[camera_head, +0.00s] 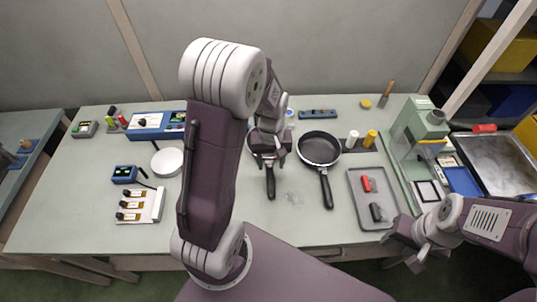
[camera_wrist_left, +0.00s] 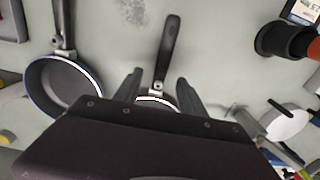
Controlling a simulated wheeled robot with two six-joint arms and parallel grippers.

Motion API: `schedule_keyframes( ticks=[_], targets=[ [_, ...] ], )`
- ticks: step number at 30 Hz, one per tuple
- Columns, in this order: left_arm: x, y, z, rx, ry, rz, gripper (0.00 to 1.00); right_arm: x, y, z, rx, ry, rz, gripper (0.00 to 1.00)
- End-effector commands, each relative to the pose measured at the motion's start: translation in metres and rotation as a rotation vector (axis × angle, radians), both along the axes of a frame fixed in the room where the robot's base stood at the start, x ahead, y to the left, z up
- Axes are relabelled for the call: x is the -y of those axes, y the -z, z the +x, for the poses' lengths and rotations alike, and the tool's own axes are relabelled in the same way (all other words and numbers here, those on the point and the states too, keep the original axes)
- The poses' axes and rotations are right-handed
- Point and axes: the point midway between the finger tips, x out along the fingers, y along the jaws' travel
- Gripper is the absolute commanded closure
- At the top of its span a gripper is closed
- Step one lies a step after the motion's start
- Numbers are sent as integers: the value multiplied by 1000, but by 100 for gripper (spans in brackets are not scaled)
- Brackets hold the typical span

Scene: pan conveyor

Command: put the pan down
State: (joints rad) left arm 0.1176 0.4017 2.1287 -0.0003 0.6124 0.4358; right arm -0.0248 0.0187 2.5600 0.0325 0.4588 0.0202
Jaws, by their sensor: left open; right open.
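A dark pan (camera_head: 271,184) lies on the pale table, its black handle pointing to the front edge; my left arm and gripper hide most of its bowl. My left gripper (camera_head: 269,160) is open just above this pan. In the left wrist view, the pan's handle (camera_wrist_left: 168,42) shows beyond the open fingers (camera_wrist_left: 158,90), and part of its rim shows between them. A second black pan (camera_head: 319,147) sits to the right, also in the left wrist view (camera_wrist_left: 63,85). My right gripper (camera_head: 418,257) is open and empty off the front right of the table.
A grey tray (camera_head: 358,212) with red and black items is right of the pans. A green machine (camera_head: 420,122) stands at the right end. White and yellow cylinders (camera_head: 370,138) stand behind the tray. A white round dish (camera_head: 167,162) and small devices are left. The front middle is mostly clear.

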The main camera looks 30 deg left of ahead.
Motion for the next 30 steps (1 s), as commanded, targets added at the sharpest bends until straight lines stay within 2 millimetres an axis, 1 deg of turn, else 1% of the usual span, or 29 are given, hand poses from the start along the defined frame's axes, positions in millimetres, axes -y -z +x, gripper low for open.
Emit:
schedule_keyframes(
  ticks=[1,6,12,14,17,22,23,24,26,27,30],
  targets=[
    [0,6,-1,-2,0,0,52,0,1,0,0,0,0,55],
    [0,12,0,-1,1,-1,52,0,2,0,0,0,0,55],
    [-3,49,-2,-3,0,-1,52,0,5,0,0,0,0,55],
    [-3,56,-2,-2,0,0,52,0,6,0,0,0,0,55],
    [-3,60,-1,0,1,0,52,0,6,0,0,0,0,55],
    [-3,60,-1,1,1,0,52,0,6,0,0,0,0,55],
    [-3,60,-1,1,1,0,60,0,6,0,0,0,0,55],
    [-3,60,-1,1,1,0,71,0,6,0,0,0,0,55],
    [-3,60,-1,1,1,0,88,0,6,0,0,0,0,55],
    [-3,60,-1,1,1,0,99,0,6,0,0,0,0,55],
    [-3,60,-1,1,1,0,100,0,6,0,0,0,0,55]
  ],
)
